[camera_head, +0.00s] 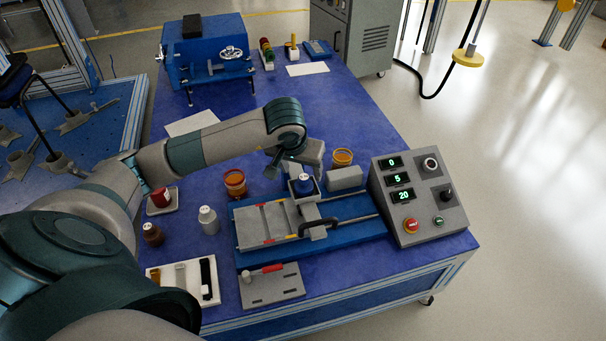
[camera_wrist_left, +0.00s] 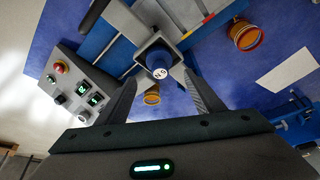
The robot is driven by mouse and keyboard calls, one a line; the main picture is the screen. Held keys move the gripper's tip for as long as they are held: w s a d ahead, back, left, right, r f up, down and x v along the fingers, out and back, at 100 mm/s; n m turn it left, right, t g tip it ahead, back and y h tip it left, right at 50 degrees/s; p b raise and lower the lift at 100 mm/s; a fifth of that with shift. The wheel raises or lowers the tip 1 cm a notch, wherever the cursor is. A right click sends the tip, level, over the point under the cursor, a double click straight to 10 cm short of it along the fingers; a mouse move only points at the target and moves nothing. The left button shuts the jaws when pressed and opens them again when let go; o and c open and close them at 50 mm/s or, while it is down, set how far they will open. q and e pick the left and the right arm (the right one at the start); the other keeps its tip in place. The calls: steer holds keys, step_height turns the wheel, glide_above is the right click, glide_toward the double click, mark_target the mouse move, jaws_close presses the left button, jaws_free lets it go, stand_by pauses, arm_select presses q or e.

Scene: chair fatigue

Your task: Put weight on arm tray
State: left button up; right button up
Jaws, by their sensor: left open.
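A blue weight (camera_head: 305,179) with a white label on top sits in the small square arm tray (camera_head: 304,194), on the grey arm of the blue test rig. In the left wrist view the weight (camera_wrist_left: 158,62) stands inside the dark tray with the light rim (camera_wrist_left: 157,42). My left gripper (camera_head: 297,167) is open just above and behind it. In the wrist view its fingers (camera_wrist_left: 161,78) spread to either side of the weight and do not appear to touch it. My right gripper is not in view.
A control box (camera_head: 416,200) with lit displays stands right of the rig. A blue machine (camera_head: 207,62) is at the back. The table is free around the back middle.

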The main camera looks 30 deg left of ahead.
arm_select(q)
steer(key=v, duration=0.6)
stand_by(1.2)
stand_by(1.2)
